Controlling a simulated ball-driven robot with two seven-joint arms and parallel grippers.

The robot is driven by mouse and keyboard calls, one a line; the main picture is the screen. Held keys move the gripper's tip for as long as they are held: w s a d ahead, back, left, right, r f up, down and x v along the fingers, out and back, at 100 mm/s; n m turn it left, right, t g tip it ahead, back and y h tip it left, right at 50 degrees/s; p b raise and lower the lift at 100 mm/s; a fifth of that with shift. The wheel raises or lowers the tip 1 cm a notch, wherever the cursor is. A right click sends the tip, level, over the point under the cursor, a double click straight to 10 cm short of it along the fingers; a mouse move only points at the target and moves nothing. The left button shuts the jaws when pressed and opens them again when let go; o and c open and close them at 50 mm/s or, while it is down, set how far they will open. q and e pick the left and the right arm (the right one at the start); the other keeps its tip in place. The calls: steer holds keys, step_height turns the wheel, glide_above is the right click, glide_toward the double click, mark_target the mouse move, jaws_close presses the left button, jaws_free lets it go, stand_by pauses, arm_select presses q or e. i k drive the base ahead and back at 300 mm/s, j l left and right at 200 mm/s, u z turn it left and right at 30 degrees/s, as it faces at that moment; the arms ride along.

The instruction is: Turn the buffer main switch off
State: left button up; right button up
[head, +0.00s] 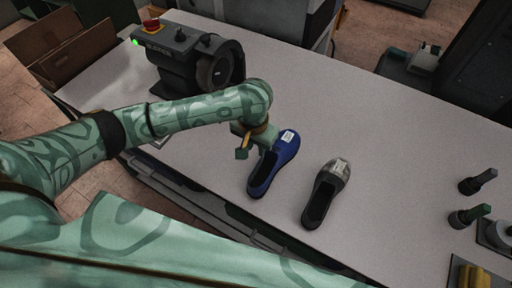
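The buffer (172,65) is a dark grey machine at the back left of the table, with a round wheel (219,68) on its right side. On top are a red button (151,24) on a yellow base and small dark knobs (180,35). A green lamp (135,42) glows at its left corner. I cannot tell which control is the main switch or its position. My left gripper (244,150) is over the table beside the blue shoe, in front of the buffer and well apart from it. Its fingers are small and partly hidden. My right gripper is out of view.
A blue shoe (262,175) and a grey shoe (320,205) lie on the pale table (400,150). Dark-handled tools (478,181) and a yellow item (470,275) are at the right. A cardboard box (75,60) stands beyond the left edge. The table's middle right is clear.

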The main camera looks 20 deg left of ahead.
mark_target(151, 25)
steer(key=u, duration=1.3)
